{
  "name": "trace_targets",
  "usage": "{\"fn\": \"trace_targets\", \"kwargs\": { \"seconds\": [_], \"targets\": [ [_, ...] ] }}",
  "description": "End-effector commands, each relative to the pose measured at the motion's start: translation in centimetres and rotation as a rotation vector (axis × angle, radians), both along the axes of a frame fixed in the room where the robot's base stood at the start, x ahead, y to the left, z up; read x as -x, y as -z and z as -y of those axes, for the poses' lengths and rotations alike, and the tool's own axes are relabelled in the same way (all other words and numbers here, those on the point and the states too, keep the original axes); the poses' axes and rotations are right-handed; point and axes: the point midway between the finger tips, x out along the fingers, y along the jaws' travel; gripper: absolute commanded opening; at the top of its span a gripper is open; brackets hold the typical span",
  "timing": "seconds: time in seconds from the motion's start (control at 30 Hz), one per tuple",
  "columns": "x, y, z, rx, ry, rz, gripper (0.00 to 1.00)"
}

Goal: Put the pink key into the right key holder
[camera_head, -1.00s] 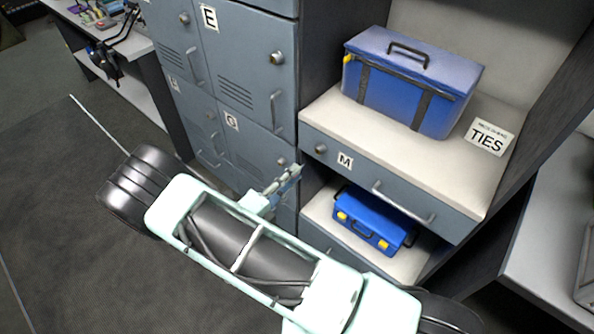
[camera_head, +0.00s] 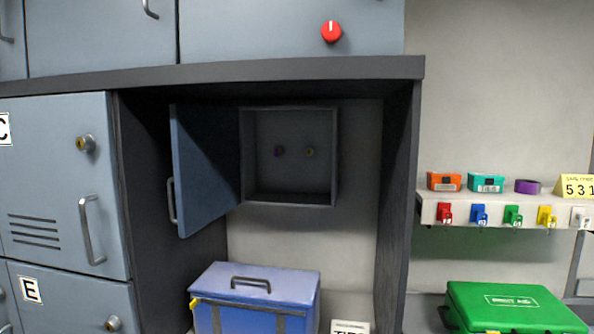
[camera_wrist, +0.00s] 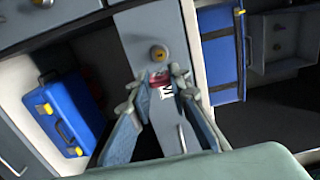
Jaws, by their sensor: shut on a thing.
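My gripper (camera_wrist: 160,84) shows in the wrist view, its fingers closed around a small reddish-pink piece. This looks like the pink key (camera_wrist: 158,78), mostly hidden between the fingertips. In the head view, an open wall box (camera_head: 290,197) holds two small round key holders on its back wall. The left holder (camera_head: 279,151) is purple; the right holder (camera_head: 310,152) is dull yellow. No key shows in either. The box also seems to appear sideways at the right of the wrist view (camera_wrist: 282,62), well apart from my gripper. My gripper is not in the head view.
The box's blue-grey door (camera_head: 205,165) stands open to the left. A large blue case (camera_head: 258,290) sits below the box. A shelf with coloured keys (camera_head: 510,207) and a green first-aid case (camera_head: 515,308) are at right. The wrist view shows a drawer lock (camera_wrist: 158,53) near my fingertips.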

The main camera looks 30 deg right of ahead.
Motion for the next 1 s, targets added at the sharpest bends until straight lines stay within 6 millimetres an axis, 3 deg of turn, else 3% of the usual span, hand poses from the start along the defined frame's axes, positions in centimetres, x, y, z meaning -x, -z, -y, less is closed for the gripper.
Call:
{"fn": "trace_targets", "kwargs": {
  "seconds": [0.27,0.37,0.47,0.7,0.8,1.0],
  "targets": [
    [0.0,-0.1,0.1,0.000,0.001,0.000,0.00],
    [-0.4,-1.4,0.8,-0.001,0.014,0.002,0.00],
    [-1.2,-4.3,2.6,-0.001,0.044,0.004,0.00],
    [-3.1,-13.9,10.0,0.000,0.159,0.006,0.00],
    [-3.2,-17.0,13.0,0.001,0.202,0.004,0.00],
    [-3.1,-20.7,16.9,-0.001,0.257,0.001,0.00]
  ]
}}
